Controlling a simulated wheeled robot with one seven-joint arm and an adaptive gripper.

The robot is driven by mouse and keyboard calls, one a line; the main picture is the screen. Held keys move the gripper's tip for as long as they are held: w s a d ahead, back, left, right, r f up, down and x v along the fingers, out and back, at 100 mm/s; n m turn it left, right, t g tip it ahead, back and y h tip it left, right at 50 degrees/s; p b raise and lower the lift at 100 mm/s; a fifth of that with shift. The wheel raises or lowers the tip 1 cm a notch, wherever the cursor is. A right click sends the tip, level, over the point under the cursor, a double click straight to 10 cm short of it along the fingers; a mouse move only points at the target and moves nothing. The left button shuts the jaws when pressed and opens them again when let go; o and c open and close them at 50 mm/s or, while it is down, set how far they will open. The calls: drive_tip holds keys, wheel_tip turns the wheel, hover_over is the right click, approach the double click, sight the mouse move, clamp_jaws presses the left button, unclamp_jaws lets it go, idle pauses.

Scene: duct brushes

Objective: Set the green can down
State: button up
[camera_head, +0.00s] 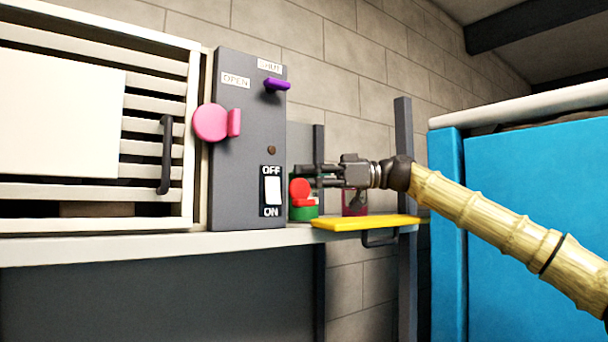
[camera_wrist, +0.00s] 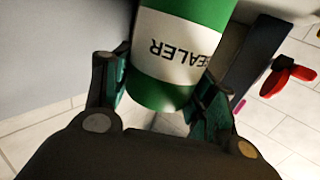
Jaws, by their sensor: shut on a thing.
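The green can (camera_wrist: 162,92) has a white label reading SEALER, upside down in the wrist view. It lies between the two fingers of my gripper (camera_wrist: 160,105), which are shut on its sides. The can's upper part runs out of the top of the wrist view. In the head view my gripper (camera_head: 308,174) points left, beside the grey switch panel and above the shelf. A green shape (camera_head: 312,212) shows below the fingers, partly behind a red handle (camera_head: 301,189). I cannot tell from the wrist view whether the can's base touches anything.
A grey panel (camera_head: 235,190) with a pink knob, purple lever and OFF/ON switch stands close left. A yellow board (camera_head: 365,223) lies at the shelf's (camera_head: 150,245) right end, below my gripper. A pinkish object (camera_head: 355,204) sits behind it. A blue cabinet (camera_head: 535,200) stands right.

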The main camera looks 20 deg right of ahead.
drive_tip(key=shift+f, duration=0.25)
drive_tip(key=shift+a, duration=0.1)
drive_tip(key=shift+f, duration=0.15)
drive_tip(key=o, duration=1.2)
drive_tip(key=b+v, duration=0.4)
drive_tip(key=v, duration=0.8)
drive_tip(key=shift+b, duration=0.4)
